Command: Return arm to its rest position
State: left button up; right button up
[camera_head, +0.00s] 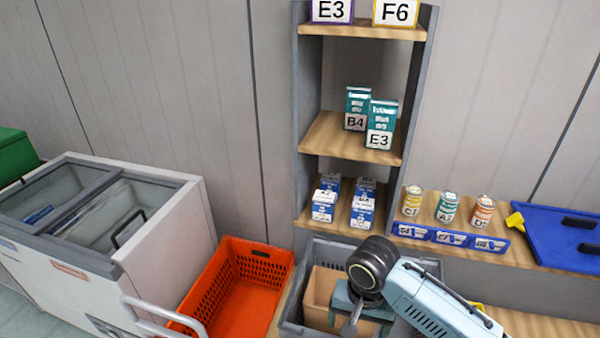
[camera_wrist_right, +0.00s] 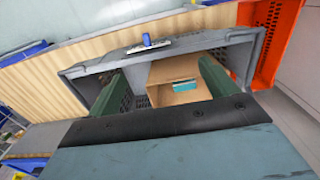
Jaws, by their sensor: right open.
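My right arm (camera_head: 432,300) comes in from the lower right in the head view, with its dark round wrist joint over the grey tote (camera_head: 290,322). My right gripper (camera_head: 352,322) points down over this tote and is partly hidden by the arm. In the right wrist view, its two green fingers (camera_wrist_right: 162,72) are spread apart with nothing held between them. Beyond them is the grey tote with an open cardboard box (camera_wrist_right: 172,72) inside. A small teal item (camera_wrist_right: 178,86) shows in the box. My left gripper is out of view.
An orange tote (camera_head: 245,290) stands left of the grey one, near a chest freezer (camera_head: 165,245). A wooden shelf (camera_head: 330,135) with cartons rises behind. Cans (camera_head: 447,207) and a blue tray (camera_head: 555,235) sit on the counter at right.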

jog(key=s+a+f+n+t+y, duration=0.1)
jog(key=s+a+n+y, duration=0.15)
jog(key=s, duration=0.55)
jog(key=s+d+r+n+t+h, duration=0.2)
jog(key=s+d+n+t, duration=0.1)
jog(key=s+d, duration=0.95)
notch_tip(320, 180, down, 32)
jog(key=f+g+b, duration=0.1)
jog(key=g+b, duration=0.1)
jog(key=b, duration=0.7)
pick_arm(q)
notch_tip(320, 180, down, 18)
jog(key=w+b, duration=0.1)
jog(key=b, duration=0.7)
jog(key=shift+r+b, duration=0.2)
jog(key=shift+b, duration=0.15)
pick_arm(e)
jog(key=s+d+f, duration=0.1)
jog(key=s+f, duration=0.7)
jog(key=f, duration=0.4)
jog(key=s+d+f+g, duration=0.1)
jog(key=s+d+f, duration=0.1)
jog(key=s+f, duration=0.6)
notch_tip(320, 180, down, 5)
jog(key=shift+r, duration=0.15)
